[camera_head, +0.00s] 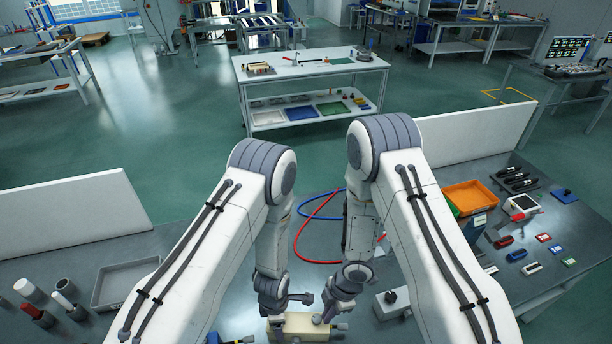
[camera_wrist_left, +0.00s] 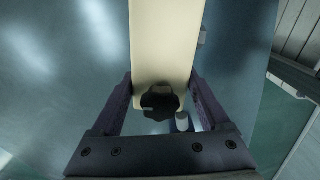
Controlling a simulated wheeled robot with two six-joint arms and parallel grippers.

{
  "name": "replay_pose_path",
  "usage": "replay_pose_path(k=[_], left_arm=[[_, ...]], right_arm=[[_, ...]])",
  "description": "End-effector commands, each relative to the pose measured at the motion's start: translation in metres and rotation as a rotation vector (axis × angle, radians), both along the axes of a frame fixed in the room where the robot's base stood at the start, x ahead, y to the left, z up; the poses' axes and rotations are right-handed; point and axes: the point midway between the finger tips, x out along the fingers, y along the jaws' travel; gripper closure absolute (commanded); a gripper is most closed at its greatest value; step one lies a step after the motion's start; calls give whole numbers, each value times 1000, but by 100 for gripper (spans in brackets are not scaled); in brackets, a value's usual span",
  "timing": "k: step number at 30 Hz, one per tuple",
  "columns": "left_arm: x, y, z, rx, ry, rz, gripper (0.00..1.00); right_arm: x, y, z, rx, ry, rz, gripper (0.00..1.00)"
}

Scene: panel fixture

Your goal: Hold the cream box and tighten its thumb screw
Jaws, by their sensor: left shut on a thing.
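The cream box (camera_head: 298,328) lies at the bottom edge of the head view, on the grey bench. It also shows in the left wrist view (camera_wrist_left: 166,40), where it runs up between my fingers. A black round thumb screw (camera_wrist_left: 160,103) sits at its near end. My left gripper (camera_wrist_left: 161,88) has its two dark fingers on either side of the box and is shut on it. In the head view my left gripper (camera_head: 290,300) is above the box's left part. My right gripper (camera_head: 327,314) points down at the box's right part; its finger gap is too small to tell.
A grey block with a black knob (camera_head: 391,297) stands right of my right gripper. Red and blue hoses (camera_head: 305,245) curve behind the wrists. An orange bin (camera_head: 470,197) and several small parts lie at right. A grey tray (camera_head: 122,284) and upright cylinders (camera_head: 68,290) stand at left.

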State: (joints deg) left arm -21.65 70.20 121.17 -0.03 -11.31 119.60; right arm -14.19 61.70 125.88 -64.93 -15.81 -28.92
Motion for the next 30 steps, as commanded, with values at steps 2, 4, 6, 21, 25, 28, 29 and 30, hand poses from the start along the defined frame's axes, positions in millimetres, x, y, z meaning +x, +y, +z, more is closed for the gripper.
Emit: replay_pose_path(k=[2, 4, 6, 21, 25, 28, 29, 30], left_arm=[[2, -1, 0, -1, -5, 3, 100], [2, -1, 0, -1, -5, 3, 100], [2, -1, 0, -2, -5, 3, 100], [3, -1, 0, -2, -6, 2, 100], [3, -1, 1, -2, -6, 2, 100], [2, -1, 0, -2, -5, 1, 100], [2, -1, 0, -2, -5, 1, 100], [2, -1, 1, -1, -4, 1, 100]], right_arm=[[-3, 1, 0, 3, 1, 2, 100], [-4, 1, 0, 3, 1, 2, 100], [-4, 1, 0, 3, 1, 4, 100], [-5, 1, 0, 5, 1, 4, 100], [-5, -3, 0, 4, 1, 2, 100], [-5, -6, 0, 3, 0, 3, 100], [-5, -7, 1, 3, 0, 3, 100], [-5, -7, 3, 3, 0, 4, 100]])
